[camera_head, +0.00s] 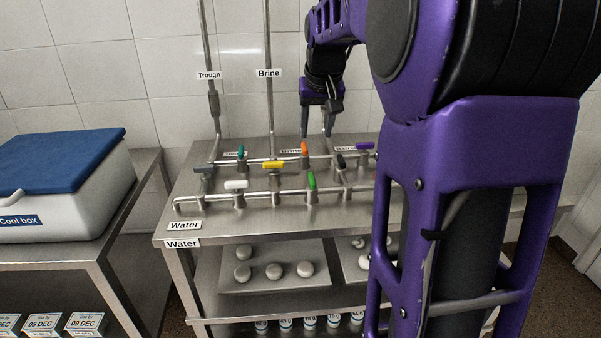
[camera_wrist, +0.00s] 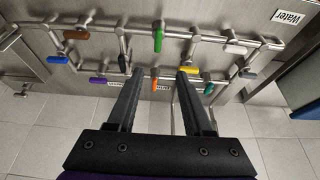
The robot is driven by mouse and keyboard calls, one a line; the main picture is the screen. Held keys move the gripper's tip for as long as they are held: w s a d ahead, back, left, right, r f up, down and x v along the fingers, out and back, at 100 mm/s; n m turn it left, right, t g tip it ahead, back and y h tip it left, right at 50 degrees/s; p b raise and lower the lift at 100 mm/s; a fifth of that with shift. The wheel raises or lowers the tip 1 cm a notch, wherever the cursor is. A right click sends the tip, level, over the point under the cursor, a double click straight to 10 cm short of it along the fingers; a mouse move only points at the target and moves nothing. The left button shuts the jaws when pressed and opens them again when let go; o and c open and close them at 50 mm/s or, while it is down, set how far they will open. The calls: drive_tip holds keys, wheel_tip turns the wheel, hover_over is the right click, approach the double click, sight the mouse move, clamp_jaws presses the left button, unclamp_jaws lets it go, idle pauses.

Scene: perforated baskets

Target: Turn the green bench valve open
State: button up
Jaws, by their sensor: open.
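The green bench valve (camera_head: 311,180) has a bright green lever handle on the front pipe of the steel bench. In the head view its handle slants steeply, across the pipe rather than along it. In the wrist view the green handle (camera_wrist: 158,39) is at the top centre, roughly crosswise to its pipe. My gripper (camera_head: 316,130) points down above the back of the bench, apart from the green valve. Its fingers (camera_wrist: 160,77) are open and empty, and the orange handle (camera_wrist: 155,84) shows between their tips in the wrist view.
A yellow handle (camera_head: 273,165) and a white handle (camera_head: 236,184) are left of the green one; a black handle (camera_head: 341,161) is right. Teal (camera_head: 240,152) and purple (camera_head: 365,146) handles are on the back pipe. A cool box (camera_head: 60,195) stands left.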

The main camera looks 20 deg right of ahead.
sight(312, 177)
drive_tip(key=b+x, duration=0.2)
drive_tip(key=x, duration=1.5)
drive_tip(key=shift+d+f, duration=0.25)
drive_tip(key=shift+f, duration=0.1)
clamp_jaws()
